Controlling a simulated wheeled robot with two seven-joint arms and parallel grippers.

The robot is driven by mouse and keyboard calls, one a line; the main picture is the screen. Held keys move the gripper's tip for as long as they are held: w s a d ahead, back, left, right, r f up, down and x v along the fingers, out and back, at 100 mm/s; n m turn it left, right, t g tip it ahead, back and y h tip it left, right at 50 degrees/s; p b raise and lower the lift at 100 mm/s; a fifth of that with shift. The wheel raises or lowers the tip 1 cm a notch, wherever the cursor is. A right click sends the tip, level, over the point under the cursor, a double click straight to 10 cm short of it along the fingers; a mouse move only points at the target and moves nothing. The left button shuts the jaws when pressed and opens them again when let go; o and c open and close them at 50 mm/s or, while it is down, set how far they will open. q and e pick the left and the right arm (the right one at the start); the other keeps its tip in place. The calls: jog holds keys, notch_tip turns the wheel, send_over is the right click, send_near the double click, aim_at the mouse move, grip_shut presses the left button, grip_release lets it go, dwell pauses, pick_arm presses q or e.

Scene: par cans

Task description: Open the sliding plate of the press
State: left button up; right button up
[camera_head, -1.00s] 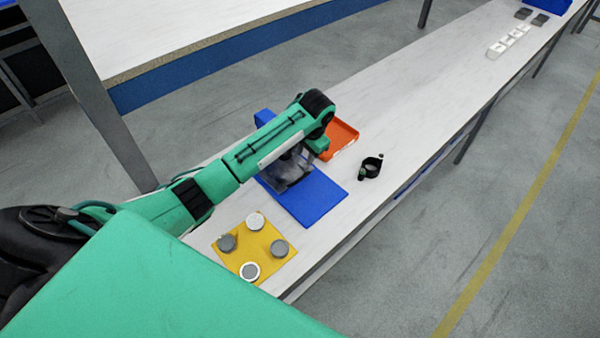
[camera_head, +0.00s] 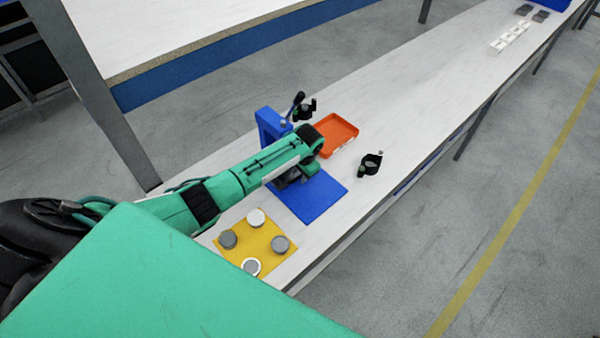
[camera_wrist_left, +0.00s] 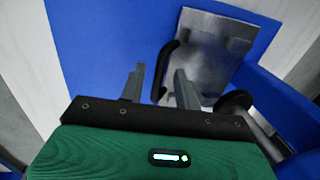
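The press stands on the bench, with a blue upright (camera_head: 268,124), a flat blue base (camera_head: 318,198) and a dark lever (camera_head: 297,101) at its top. My left arm hides much of its middle in the head view. The sliding plate (camera_wrist_left: 210,55) is a grey metal sheet over the blue base in the left wrist view, with a black bar handle (camera_wrist_left: 164,72) on its left edge. My left gripper (camera_wrist_left: 159,72) is open, its fingers on either side of the handle, which is nearer the right finger. Contact cannot be told. My right gripper is not in view.
A yellow mat (camera_head: 256,246) with several grey and white discs lies in front of the press. An orange tray (camera_head: 340,134) is behind it, and a black ring-shaped holder (camera_head: 370,164) stands to the right. The bench farther back is mostly clear.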

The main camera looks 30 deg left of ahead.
pick_arm(q)
grip_shut()
jog(key=s+d+p, duration=0.1)
jog(key=d+p, duration=0.1)
jog(key=d, duration=0.1)
jog(key=s+d+p, duration=0.1)
jog(key=d+p, duration=0.1)
jog(key=d, duration=0.2)
jog(key=s+d+p, duration=0.2)
jog(key=d, duration=0.2)
jog(key=shift+d+r, duration=0.15)
jog(key=shift+d, duration=0.25)
grip_release()
